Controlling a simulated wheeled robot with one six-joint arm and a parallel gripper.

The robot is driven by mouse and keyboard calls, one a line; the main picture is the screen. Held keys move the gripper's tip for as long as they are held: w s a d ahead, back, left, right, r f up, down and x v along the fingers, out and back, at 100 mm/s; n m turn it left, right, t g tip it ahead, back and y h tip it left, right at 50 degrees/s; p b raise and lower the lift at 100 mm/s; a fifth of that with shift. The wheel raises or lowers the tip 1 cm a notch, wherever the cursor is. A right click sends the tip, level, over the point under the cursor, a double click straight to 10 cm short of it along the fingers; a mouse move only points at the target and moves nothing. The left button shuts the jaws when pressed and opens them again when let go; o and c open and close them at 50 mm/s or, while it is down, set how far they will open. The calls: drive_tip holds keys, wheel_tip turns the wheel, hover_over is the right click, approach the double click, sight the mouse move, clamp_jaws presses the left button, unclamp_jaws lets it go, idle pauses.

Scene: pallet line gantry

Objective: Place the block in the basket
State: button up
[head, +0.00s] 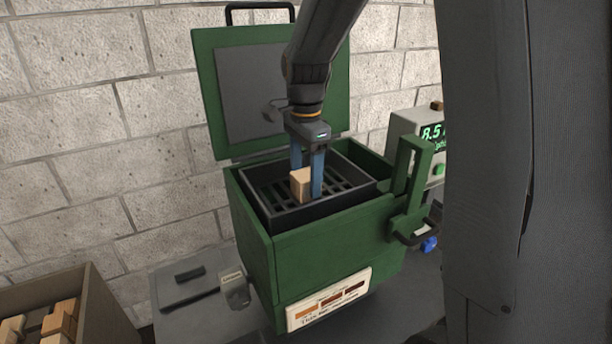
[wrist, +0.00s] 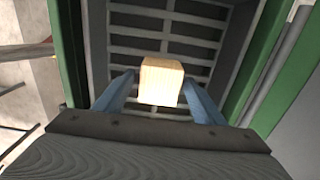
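The block (head: 301,185) is a small pale wooden piece. My gripper (head: 306,180) has its two blue fingers on either side of the block and is shut on it. In the wrist view the block (wrist: 161,82) sits between the fingertips (wrist: 161,88). The basket (head: 343,204) is a dark open tray with a slotted floor, set in the top of a green box. My gripper reaches down into its mouth, with the block over the slotted floor. I cannot tell whether the block touches the floor.
The green box (head: 322,248) has its lid (head: 230,58) standing open behind the basket. A green bracket (head: 413,180) with a black handle rises at its right side. A display unit (head: 405,127) stands behind. A bin (head: 92,294) with several wooden blocks is at lower left.

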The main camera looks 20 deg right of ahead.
sight(306, 175)
wheel_tip(306, 175, up, 12)
drive_tip(key=b, duration=0.3)
drive_tip(key=shift+r+b, duration=0.15)
drive_tip(key=shift+b, duration=0.15)
idle(0.4)
